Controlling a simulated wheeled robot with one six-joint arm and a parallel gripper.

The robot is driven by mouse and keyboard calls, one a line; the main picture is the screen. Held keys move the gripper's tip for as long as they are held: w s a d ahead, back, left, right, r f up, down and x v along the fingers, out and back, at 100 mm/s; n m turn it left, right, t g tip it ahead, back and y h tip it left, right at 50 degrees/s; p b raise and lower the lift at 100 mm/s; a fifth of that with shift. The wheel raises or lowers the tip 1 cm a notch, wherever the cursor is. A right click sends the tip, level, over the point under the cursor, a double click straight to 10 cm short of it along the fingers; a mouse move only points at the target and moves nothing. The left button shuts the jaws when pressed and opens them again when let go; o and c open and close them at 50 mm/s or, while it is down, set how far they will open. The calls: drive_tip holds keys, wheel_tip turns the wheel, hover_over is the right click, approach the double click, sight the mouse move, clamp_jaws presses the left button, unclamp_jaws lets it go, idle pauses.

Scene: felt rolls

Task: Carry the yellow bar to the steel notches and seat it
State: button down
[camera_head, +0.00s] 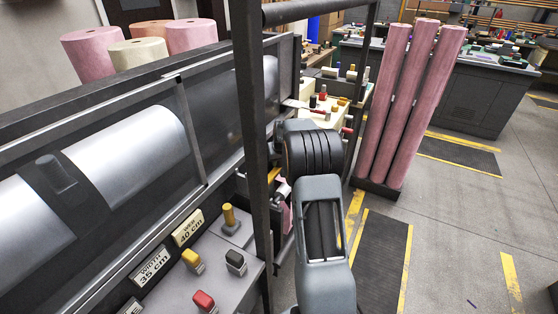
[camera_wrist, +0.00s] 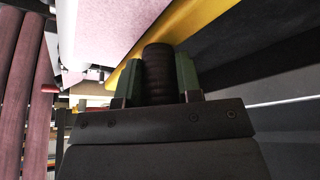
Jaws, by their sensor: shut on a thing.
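The yellow bar (camera_wrist: 190,27) runs diagonally across the top of the wrist view, behind my gripper (camera_wrist: 158,60). The green fingers of my gripper are shut on a black ribbed grip (camera_wrist: 157,78), which meets the bar at its top. In the head view a small yellow piece (camera_head: 273,174), seemingly part of the bar, shows beside the dark post. There my gripper is mostly hidden behind my arm and the post. I cannot make out the steel notches in either view.
A dark frame post (camera_head: 250,150) stands close left of my arm. A control panel (camera_head: 205,262) with coloured knobs is lower left. Tall pink rolls (camera_head: 405,105) stand right. Pale pink felt (camera_wrist: 135,28) lies close to the bar. Floor at the right is open.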

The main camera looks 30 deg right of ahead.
drive_tip(key=shift+f+b, duration=0.4)
drive_tip(key=shift+f, duration=0.1)
drive_tip(key=c, duration=0.7)
unclamp_jaws()
drive_tip(key=shift+r, duration=0.15)
drive_tip(key=b+v, duration=0.1)
drive_tip(key=v, duration=1.2)
drive_tip(key=shift+s+r, duration=0.15)
drive_tip(key=shift+r, duration=0.1)
